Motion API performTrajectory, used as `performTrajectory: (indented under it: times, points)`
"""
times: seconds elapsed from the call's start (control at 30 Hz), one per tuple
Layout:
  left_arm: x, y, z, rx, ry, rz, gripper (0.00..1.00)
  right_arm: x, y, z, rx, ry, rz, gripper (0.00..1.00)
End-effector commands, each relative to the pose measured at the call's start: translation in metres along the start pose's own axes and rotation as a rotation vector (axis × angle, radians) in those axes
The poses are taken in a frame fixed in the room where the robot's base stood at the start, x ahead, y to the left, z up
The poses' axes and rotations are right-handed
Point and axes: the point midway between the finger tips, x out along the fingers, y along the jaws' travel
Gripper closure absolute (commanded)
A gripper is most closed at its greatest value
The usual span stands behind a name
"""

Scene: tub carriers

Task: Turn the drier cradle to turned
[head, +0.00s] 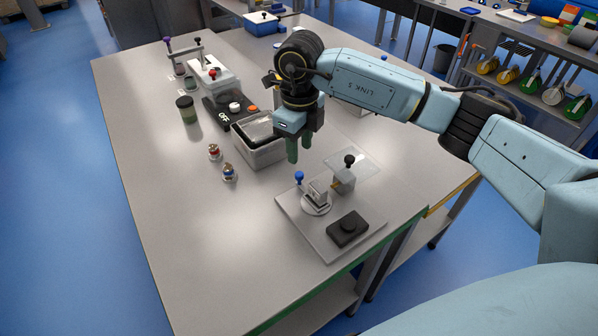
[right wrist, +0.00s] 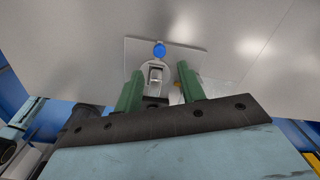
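The drier cradle (head: 317,194) is a small metal holder on a round pale disc, set on a flat grey plate (head: 318,240) near the table's front right corner. A blue ball knob (head: 299,176) stands up at its side. In the right wrist view the cradle (right wrist: 155,74) and the blue knob (right wrist: 159,49) lie beyond and between the fingers. My right gripper (head: 299,148) has green fingers pointing down, above and behind the cradle, apart from it. The fingers (right wrist: 159,88) are spread with nothing held between them. My left gripper is not in view.
A grey tub (head: 262,153) stands behind. Two small jars (head: 229,172) and a dark-lidded jar (head: 187,110) stand left. The table's front left is clear.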

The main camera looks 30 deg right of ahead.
Motion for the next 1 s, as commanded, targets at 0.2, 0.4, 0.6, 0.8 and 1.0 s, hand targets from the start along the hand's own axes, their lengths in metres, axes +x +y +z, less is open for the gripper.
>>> performTrajectory:
  times: [0.2,0.4,0.6,0.8,1.0]
  points:
    - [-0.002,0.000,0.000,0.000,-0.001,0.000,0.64,0.049,0.001,-0.001,0.000,0.004,0.003,0.61]
    - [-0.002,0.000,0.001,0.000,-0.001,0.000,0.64,0.078,0.001,0.000,-0.001,0.001,0.003,0.61]
    - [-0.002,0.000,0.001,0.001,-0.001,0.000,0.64,0.090,0.001,0.000,-0.001,-0.001,0.002,0.61]
    - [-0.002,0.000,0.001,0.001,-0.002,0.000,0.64,0.090,0.001,0.000,-0.001,-0.001,0.002,0.61]
    - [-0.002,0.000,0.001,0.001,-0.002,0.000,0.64,0.090,0.001,0.000,-0.001,-0.001,0.002,0.79]
